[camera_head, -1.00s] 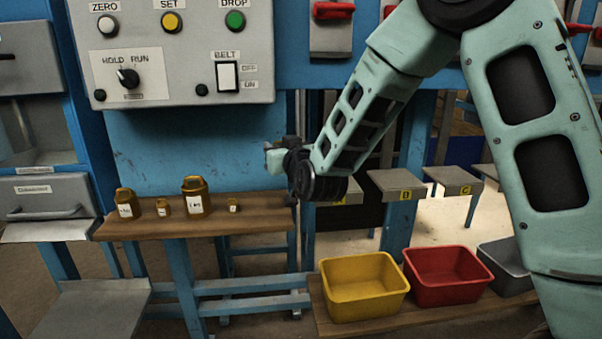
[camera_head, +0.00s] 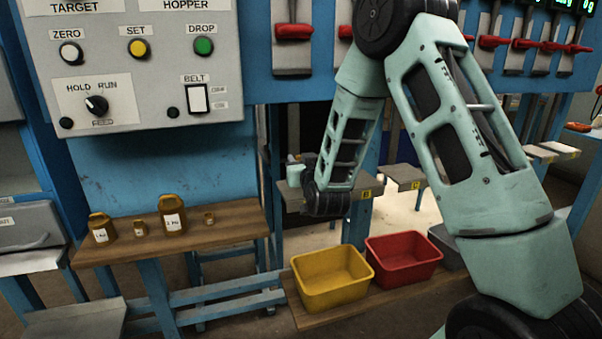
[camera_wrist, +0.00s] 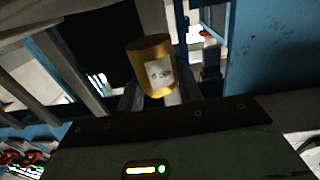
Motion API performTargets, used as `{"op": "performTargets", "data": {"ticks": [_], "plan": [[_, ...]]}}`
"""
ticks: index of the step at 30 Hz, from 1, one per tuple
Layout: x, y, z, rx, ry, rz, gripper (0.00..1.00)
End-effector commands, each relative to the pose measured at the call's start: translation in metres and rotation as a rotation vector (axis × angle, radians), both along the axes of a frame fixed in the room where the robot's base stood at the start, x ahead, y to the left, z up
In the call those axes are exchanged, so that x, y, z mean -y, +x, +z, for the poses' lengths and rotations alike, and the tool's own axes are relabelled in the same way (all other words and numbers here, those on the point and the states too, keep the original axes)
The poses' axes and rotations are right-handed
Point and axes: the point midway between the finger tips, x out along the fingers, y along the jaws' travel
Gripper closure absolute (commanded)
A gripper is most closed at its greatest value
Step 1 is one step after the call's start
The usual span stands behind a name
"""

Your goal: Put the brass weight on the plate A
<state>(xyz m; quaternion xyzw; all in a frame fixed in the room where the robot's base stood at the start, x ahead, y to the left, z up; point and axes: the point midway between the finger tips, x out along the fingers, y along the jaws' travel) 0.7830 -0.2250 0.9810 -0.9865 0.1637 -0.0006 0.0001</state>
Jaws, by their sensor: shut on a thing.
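A brass weight (camera_wrist: 142,54) with a white label shows in the wrist view, held between the fingers of my gripper (camera_wrist: 152,98). The print on its label is too blurred to read surely. In the head view my gripper (camera_head: 296,172) is over a grey plate (camera_head: 290,198), which by its place left of plates B and C looks like plate A. Its label is hidden or unreadable behind my arm. The held weight is mostly hidden in the head view. I cannot tell its gap from the plate.
Several brass weights (camera_head: 172,216) stand on a wooden shelf (camera_head: 225,238) at left. Plate B (camera_head: 369,184) and plate C (camera_head: 404,172) are to the right. A yellow bin (camera_head: 330,280) and a red bin (camera_head: 404,260) sit below. A control panel (camera_head: 215,45) hangs above left.

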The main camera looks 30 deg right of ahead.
Motion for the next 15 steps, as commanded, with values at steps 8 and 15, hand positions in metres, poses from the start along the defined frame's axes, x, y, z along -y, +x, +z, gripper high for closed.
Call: {"op": "performTargets", "data": {"ticks": [8,15], "plan": [[0.000,0.000,-0.031,0.002,0.000,-0.001,1.00],[0.000,0.000,-0.031,0.003,-0.001,0.000,1.00]]}}
